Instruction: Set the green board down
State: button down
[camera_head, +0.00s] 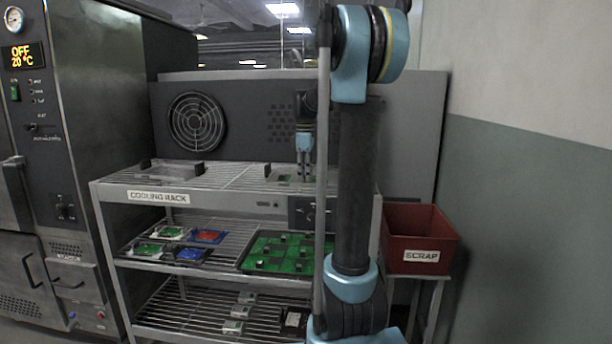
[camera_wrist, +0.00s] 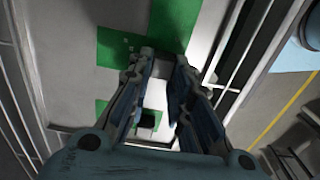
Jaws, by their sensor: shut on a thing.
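My gripper (camera_head: 305,172) points down over the right part of the cooling rack's top shelf (camera_head: 235,172). It is shut on the green board (camera_head: 284,178), which shows as a small green and grey patch at the fingertips, at or just above the wire shelf. I cannot tell whether it touches the wires. In the wrist view my gripper's fingers (camera_wrist: 160,105) reach down to the board, whose green patches (camera_wrist: 112,48) and pale grey areas fill the middle. A small dark part (camera_wrist: 148,120) shows between the fingers. My arm hides the right of the shelf.
The middle shelf holds a large green board (camera_head: 280,255), a blue-and-red board (camera_head: 208,237) and other small boards. A red scrap bin (camera_head: 421,232) stands right of the rack; an oven (camera_head: 75,150) stands left.

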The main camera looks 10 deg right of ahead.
jog(key=c, duration=1.5)
grip_release()
jog(key=shift+o, duration=0.2)
notch_tip(320, 180, up, 12)
jog(key=s+f+m+t, duration=0.2)
jog(key=s+f+m, duration=1.2)
jog(key=s+f, duration=1.7)
jog(key=shift+s+f, duration=0.3)
jog(key=shift+s, duration=0.95)
